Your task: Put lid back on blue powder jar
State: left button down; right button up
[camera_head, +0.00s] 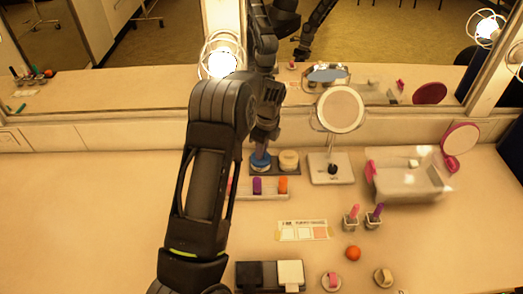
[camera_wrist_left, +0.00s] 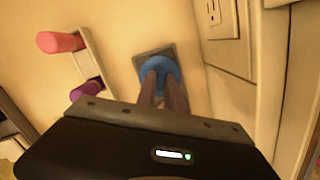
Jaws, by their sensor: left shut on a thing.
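My left gripper (camera_head: 262,150) reaches down at the back of the counter, its fingers shut on a round blue lid (camera_head: 260,158). In the left wrist view the blue lid (camera_wrist_left: 157,68) shows around the two fingertips (camera_wrist_left: 163,84), above a dark tray (camera_wrist_left: 140,62). In the head view the lid is over the left part of the dark tray (camera_head: 273,169), beside a cream-lidded jar (camera_head: 289,160). The blue powder jar's body is mostly hidden under the lid and gripper. I cannot tell whether the lid is seated. My right gripper is out of view.
A white rack (camera_head: 270,194) with purple and orange lipsticks stands just in front. A round stand mirror (camera_head: 340,109) and a clear bin (camera_head: 408,183) are to the right. The wall mirror (camera_head: 385,45) lies behind. The left counter is clear.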

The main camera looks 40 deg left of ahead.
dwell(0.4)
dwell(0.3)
pick_arm(q)
jog(key=c, duration=0.9)
grip_release()
jog(key=shift+r, duration=0.1)
jog(key=shift+r+p, duration=2)
jog(key=shift+r, duration=1.4)
grip_shut()
